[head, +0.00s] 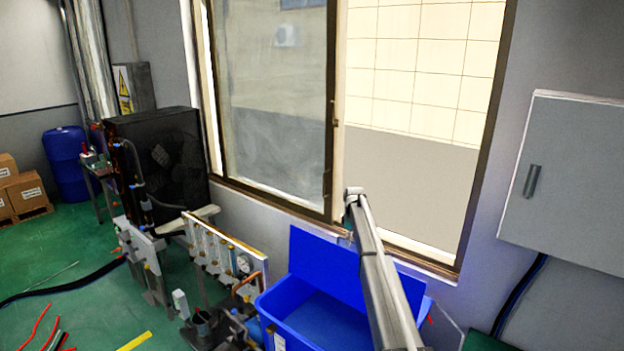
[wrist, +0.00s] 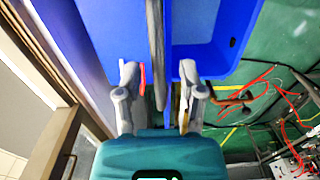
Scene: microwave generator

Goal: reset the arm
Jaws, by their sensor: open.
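My arm (head: 385,290) rises from the lower right in the head view, in front of the blue bin and the window. Its far end is near the window sill, and the gripper cannot be made out clearly there. In the wrist view my gripper (wrist: 160,78) is open, with its two grey fingers apart. A narrow grey strip (wrist: 157,45) shows between the fingers; I cannot tell what it is or whether it touches them. Blue surfaces of the bin (wrist: 208,58) lie beyond the fingers.
The open blue bin (head: 270,308) stands below the window (head: 275,110), its raised blue panel (head: 325,262) toward the wall. A manifold panel (head: 222,250) with pipes stands left of it. A grey wall cabinet (head: 570,190) is at right. Green floor (head: 90,315) is partly clear at left.

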